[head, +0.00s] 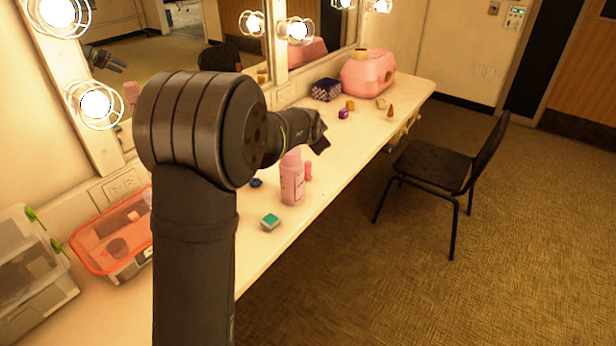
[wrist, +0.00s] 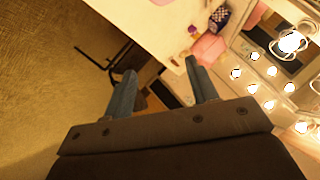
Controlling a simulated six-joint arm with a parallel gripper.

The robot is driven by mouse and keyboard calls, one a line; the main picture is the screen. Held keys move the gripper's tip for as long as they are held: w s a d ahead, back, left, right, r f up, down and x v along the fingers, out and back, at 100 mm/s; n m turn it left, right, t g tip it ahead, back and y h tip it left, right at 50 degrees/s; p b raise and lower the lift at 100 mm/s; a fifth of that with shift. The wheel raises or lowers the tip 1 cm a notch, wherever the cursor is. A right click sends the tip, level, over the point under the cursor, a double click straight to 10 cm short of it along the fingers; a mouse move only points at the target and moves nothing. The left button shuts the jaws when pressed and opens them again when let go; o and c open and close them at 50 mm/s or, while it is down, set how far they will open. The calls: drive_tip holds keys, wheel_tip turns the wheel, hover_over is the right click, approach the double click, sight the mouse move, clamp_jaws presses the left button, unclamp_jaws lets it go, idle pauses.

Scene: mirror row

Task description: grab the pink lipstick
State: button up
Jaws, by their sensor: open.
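A small pink upright piece that looks like the pink lipstick (head: 308,171) stands on the white counter, just right of a taller pink bottle (head: 291,184). It is small, so its details are unclear. My gripper (head: 320,143) is above the counter, higher than the bottle and a little beyond it in the head view. In the wrist view its two fingers (wrist: 162,86) are spread apart with nothing between them. I cannot make out the lipstick in the wrist view.
Farther along are a checkered box (head: 326,90), a pink case (head: 368,74) and small items. The lit mirror lines the left; a black chair (head: 436,165) stands right of the counter.

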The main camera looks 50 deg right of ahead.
sight(309, 164)
drive_tip(key=w+d+n+y, duration=0.4)
drive_tip(key=d+n+y, duration=0.35)
drive_tip(key=n, duration=0.85)
drive_tip(key=shift+h, duration=0.25)
drive_tip(key=x, duration=0.5)
drive_tip(key=s+x, duration=0.1)
drive_tip(key=x, duration=1)
drive_tip(key=shift+s+a+f, duration=0.15)
drive_tip(key=shift+s+f, duration=0.15)
drive_tip(key=shift+f, duration=0.05)
drive_tip(key=shift+a+x, duration=0.1)
drive_tip(key=shift+x, duration=1.2)
drive_tip(key=shift+a+x, duration=0.15)
drive_tip(key=shift+x, duration=1.15)
drive_tip(key=shift+w, duration=0.1)
clamp_jaws()
